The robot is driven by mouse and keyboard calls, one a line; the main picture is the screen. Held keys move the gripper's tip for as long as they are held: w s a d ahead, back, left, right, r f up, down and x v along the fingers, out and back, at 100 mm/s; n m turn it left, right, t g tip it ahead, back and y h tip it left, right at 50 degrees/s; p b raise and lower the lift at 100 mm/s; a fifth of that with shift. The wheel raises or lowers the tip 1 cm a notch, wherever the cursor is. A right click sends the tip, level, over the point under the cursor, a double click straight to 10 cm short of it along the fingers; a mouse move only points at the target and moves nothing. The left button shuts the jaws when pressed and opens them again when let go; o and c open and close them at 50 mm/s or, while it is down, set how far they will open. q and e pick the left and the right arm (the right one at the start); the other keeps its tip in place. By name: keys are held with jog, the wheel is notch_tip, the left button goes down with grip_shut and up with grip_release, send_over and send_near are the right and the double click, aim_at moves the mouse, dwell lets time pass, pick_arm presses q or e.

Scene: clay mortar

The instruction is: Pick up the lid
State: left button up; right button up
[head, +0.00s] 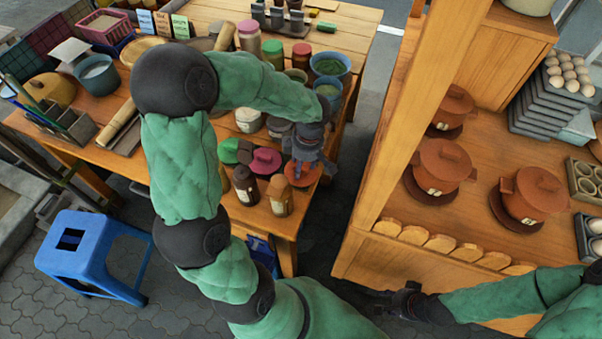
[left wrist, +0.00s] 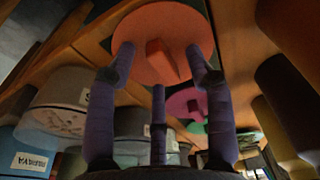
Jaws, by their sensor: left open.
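An orange round lid (head: 304,174) with a bar handle lies at the right edge of the wooden table. My left gripper (head: 303,158) is just above it and partly covers it. In the left wrist view the lid (left wrist: 150,25) is in front of my left gripper (left wrist: 160,65), whose fingers are spread around the bar handle. The gripper is open; I cannot tell whether a finger touches the lid. A pink lid (head: 266,161) and a green lid (head: 229,151) lie to the left. My right gripper (head: 388,297) is low by the counter, dark and small, its jaws unclear.
Several brown clay pots (head: 442,166) stand on the counter at right. A wooden post (head: 408,100) rises between table and counter. A blue stool (head: 90,246) stands at left.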

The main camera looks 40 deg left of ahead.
pick_arm(q)
jog(key=c, duration=1)
jog(key=shift+c, duration=0.2)
jog(key=shift+r, duration=0.1)
notch_tip(320, 180, up, 9)
jog(key=p, duration=0.3)
jog(key=shift+p, duration=0.3)
jog(key=w+a+r+p, duration=0.1)
jog(key=w+r+p, duration=0.1)
jog(key=w+p, duration=0.2)
jog(key=w+a+r+p, duration=0.1)
jog(key=w+p, duration=0.3)
jog(key=p, duration=0.7)
jog(key=w+a+r+p, duration=0.1)
jog(key=w+r+p, duration=0.2)
jog(key=p, duration=0.5)
jog(key=shift+w+a, duration=0.4)
jog(key=shift+w, duration=0.1)
